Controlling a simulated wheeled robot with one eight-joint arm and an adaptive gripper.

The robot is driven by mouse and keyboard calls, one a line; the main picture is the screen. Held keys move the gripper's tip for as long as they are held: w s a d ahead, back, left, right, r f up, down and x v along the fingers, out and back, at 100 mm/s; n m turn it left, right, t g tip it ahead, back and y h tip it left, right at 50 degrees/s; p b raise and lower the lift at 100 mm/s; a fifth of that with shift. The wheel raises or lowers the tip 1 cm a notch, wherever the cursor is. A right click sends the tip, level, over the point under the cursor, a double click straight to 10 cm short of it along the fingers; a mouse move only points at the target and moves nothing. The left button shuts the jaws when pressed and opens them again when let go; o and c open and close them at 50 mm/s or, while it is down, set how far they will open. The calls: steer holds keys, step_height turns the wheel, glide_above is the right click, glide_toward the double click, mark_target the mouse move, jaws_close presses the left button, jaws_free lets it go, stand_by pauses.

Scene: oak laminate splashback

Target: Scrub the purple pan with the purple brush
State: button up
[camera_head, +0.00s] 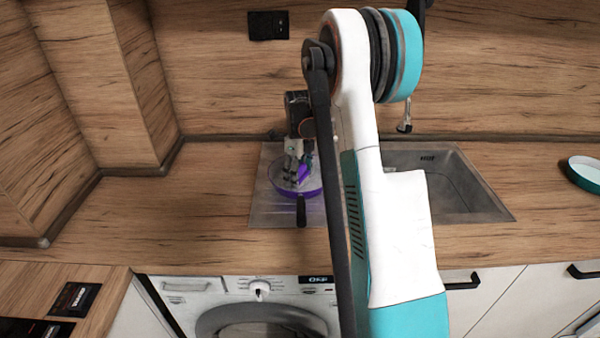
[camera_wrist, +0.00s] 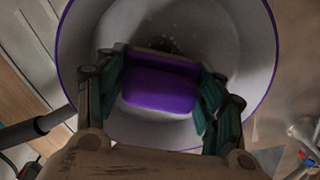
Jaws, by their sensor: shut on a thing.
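The purple pan (camera_head: 312,186) sits on the metal drainboard left of the sink basin, its dark handle (camera_head: 301,212) pointing toward the front. In the wrist view the pan (camera_wrist: 82,38) shows a pale grey inside with small light specks and a purple rim. My gripper (camera_head: 297,172) is above the pan. It is shut on the purple brush (camera_wrist: 160,88), whose purple block lies between the two green-padded fingers (camera_wrist: 162,95) over the pan's inside. The brush's underside is hidden, so I cannot tell whether it touches the pan floor.
The sink basin (camera_head: 440,190) lies to the right, partly behind my arm. A teal-rimmed round dish (camera_head: 584,172) stands at the far right of the counter. A washing machine (camera_head: 250,300) is below the counter. The counter left of the drainboard (camera_head: 190,215) is clear.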

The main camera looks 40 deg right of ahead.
steer(key=shift+w+d+f, duration=0.1)
steer(key=shift+w+d, duration=0.1)
steer(key=shift+d, duration=0.45)
steer(key=shift+a, duration=0.15)
steer(key=shift+s+a, duration=0.25)
steer(key=shift+a, duration=0.25)
steer(key=shift+w+d, duration=0.15)
steer(key=shift+d, duration=0.2)
step_height(320, 180, up, 14)
steer(key=p, duration=0.7)
steer(key=shift+p, duration=0.35)
steer(key=shift+f, duration=0.25)
